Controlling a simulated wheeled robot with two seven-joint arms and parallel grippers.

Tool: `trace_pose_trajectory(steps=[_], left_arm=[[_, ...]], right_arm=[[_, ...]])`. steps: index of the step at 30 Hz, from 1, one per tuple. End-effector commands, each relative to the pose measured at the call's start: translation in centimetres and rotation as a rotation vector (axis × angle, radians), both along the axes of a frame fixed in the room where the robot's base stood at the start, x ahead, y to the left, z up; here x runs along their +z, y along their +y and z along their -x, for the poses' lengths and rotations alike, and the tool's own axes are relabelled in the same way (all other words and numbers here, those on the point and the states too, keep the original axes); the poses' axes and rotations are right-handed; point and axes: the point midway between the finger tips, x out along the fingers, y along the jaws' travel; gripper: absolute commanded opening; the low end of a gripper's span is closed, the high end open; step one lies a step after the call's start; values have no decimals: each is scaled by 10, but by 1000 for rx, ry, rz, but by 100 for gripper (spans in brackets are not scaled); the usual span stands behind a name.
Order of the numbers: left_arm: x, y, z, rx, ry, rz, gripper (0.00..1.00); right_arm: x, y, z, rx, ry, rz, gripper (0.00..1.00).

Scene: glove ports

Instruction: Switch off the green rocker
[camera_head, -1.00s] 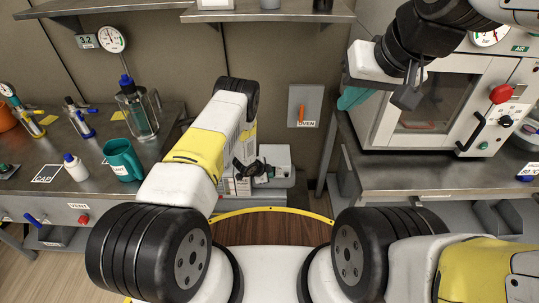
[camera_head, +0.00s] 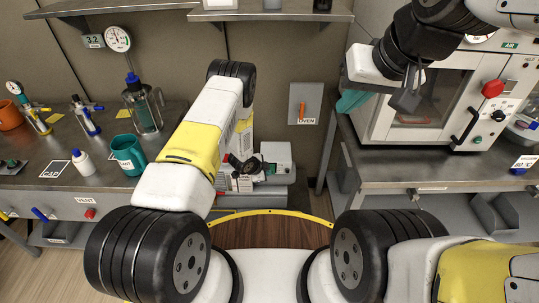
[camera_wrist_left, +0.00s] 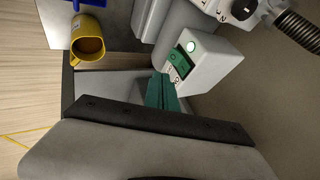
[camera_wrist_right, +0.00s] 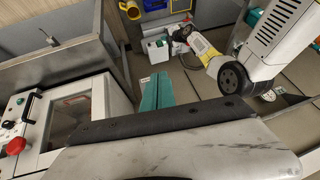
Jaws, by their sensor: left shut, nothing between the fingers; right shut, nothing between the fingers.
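The green rocker (camera_wrist_left: 177,58) sits on the face of a pale box (camera_wrist_left: 205,62) in the left wrist view, beside a lit round lamp (camera_wrist_left: 190,46) and a white label with a mark. Which side of the rocker is pressed I cannot tell. My left gripper (camera_wrist_left: 162,78) is shut and empty, its teal fingertips appearing close to the rocker; whether they touch is unclear.
A yellow mug (camera_wrist_left: 88,42) and a corrugated hose (camera_wrist_left: 298,28) are near the box in the left wrist view. The left bench holds a teal mug (camera_head: 128,154) and bottles. The oven cabinet (camera_head: 470,75) with a red button (camera_head: 493,89) stands right. An OVEN switch plate (camera_head: 304,103) is on the wall.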

Motion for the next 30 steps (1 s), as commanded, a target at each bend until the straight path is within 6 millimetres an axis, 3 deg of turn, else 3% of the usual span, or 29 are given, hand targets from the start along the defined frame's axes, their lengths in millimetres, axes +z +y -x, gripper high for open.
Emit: trace_pose_trajectory(steps=[9, 25, 30], left_arm=[[39, 16, 20, 1, 0, 1, 0], [48, 19, 21, 8, -1, 1, 0], [85, 30, 5, 80, -3, 4, 0]], right_arm=[[0, 0, 0, 0, 0, 0, 0], [0, 0, -3, 3, 0, 4, 0], [-5, -2, -27, 40, -3, 45, 0]])
